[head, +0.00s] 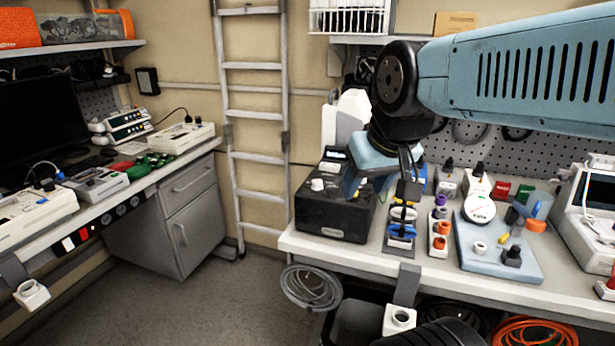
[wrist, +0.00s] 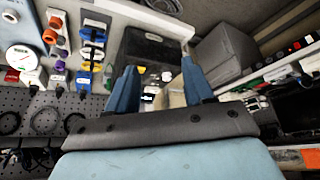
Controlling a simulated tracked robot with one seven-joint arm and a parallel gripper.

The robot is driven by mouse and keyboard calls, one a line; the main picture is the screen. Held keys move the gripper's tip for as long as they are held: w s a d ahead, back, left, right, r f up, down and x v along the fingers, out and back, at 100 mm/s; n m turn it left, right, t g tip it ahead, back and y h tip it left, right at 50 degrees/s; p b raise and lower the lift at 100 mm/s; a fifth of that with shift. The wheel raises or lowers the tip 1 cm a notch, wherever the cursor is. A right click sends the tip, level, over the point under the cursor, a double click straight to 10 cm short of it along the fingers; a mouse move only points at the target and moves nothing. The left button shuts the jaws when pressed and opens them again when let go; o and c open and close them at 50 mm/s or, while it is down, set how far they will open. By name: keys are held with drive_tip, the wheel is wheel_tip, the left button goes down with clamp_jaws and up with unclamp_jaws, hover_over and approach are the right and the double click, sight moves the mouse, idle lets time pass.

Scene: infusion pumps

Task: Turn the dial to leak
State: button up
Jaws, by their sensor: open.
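A black box-shaped device (head: 335,215) stands at the left end of the right-hand bench, with a white dial (head: 317,184) on its top and a small screen (head: 335,154) behind it. Lettering around the dial is too small to read, so its setting cannot be told. My gripper (head: 354,186) hangs beside the dial, to its right, and hides part of the device. In the wrist view my gripper (wrist: 158,68) is open with two blue fingers apart and nothing clearly held. The black device (wrist: 150,45) shows beyond the fingers, with a small white knob (wrist: 167,76) between them.
A rack with coloured clips (head: 401,235) stands just right of the device. Orange and purple connectors (head: 439,228), a round white gauge (head: 479,208) and a blue board (head: 490,257) lie farther right. A ladder (head: 254,110) leans behind, left. The floor between the benches is open.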

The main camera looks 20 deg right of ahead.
drive_tip(key=shift+o, duration=0.4)
drive_tip(key=shift+w+r, duration=0.2)
drive_tip(key=shift+w, duration=0.15)
drive_tip(key=w+r+n+g, duration=0.3)
drive_tip(key=w, duration=0.9)
drive_tip(key=n+g, duration=0.3)
hover_over(317, 181)
wheel_tip(317, 181, down, 3)
wheel_tip(317, 181, down, 14)
drive_tip(key=shift+w+r, duration=0.15)
drive_tip(key=shift+r, duration=0.05)
drive_tip(key=shift+c, duration=0.2)
drive_tip(key=c, duration=0.9)
drive_tip(key=shift+a, duration=0.1)
drive_tip(key=shift+c, duration=0.4)
